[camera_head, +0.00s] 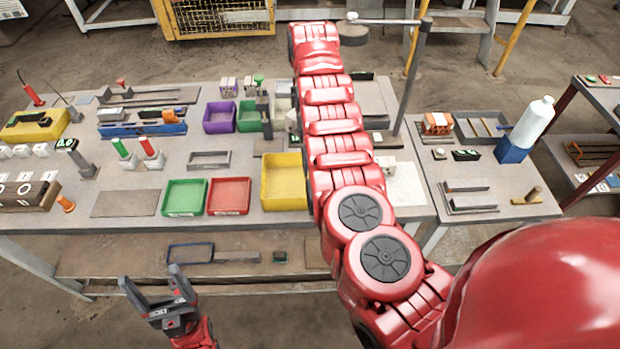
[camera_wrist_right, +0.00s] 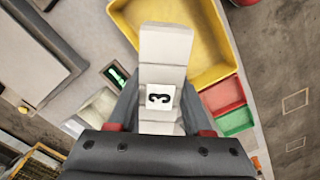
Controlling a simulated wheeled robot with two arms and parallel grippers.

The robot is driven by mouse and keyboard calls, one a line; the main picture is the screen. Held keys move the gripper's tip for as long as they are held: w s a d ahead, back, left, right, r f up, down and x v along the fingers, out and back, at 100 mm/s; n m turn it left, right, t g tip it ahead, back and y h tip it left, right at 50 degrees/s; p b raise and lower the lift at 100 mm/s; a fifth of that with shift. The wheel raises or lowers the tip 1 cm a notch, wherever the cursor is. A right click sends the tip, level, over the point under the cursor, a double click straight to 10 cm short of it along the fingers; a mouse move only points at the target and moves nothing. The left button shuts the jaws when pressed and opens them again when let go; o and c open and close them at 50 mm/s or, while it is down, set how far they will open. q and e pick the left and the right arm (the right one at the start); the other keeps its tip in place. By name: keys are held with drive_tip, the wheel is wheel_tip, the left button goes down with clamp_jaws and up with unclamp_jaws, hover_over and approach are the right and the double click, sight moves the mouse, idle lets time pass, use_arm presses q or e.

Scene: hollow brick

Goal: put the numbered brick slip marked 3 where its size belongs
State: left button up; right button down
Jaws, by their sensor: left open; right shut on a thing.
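The slip marked 3 (camera_wrist_right: 165,50) is a pale grey-white block with a black 3 on a white label. In the right wrist view it sits between the fingers of my right gripper (camera_wrist_right: 159,105), which is shut on it. The slip lies over the inner corner of the yellow tray (camera_wrist_right: 205,65) in that view; its height above the tray cannot be told. In the head view my right arm hides most of that gripper and slip. My left gripper (camera_head: 150,278) is open and empty, low in front of the table.
The yellow tray also shows in the head view (camera_head: 270,202), beside a red tray (camera_head: 230,210) and a green tray (camera_head: 184,212). A purple bin (camera_head: 220,130) stands farther back. Numbered blocks (camera_head: 25,190) sit at the left. A white bottle (camera_head: 532,120) stands on the right table.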

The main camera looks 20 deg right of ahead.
drive_tip(key=f+n+p, duration=0.1)
drive_tip(key=n, duration=0.1)
drive_tip(key=s+f+n+p, duration=0.1)
drive_tip(key=f+n, duration=0.1)
drive_tip(key=shift+a+p, duration=0.2)
drive_tip(key=shift+p, duration=0.1)
wheel_tip(320, 180, down, 3)
drive_tip(key=s+a+n+p, duration=0.1)
drive_tip(key=s+n+p, duration=0.1)
drive_tip(key=s+n, duration=0.1)
drive_tip(key=n, duration=0.1)
hover_over(306, 186)
wheel_tip(306, 186, down, 7)
drive_tip(key=shift+d+r+p, duration=0.1)
drive_tip(key=shift+r+p, duration=0.1)
drive_tip(key=shift+p, duration=0.15)
drive_tip(key=shift+f+p, duration=0.4)
drive_tip(key=shift+f, duration=0.3)
drive_tip(key=shift+f+p, duration=0.3)
drive_tip(key=shift+f, duration=1.1)
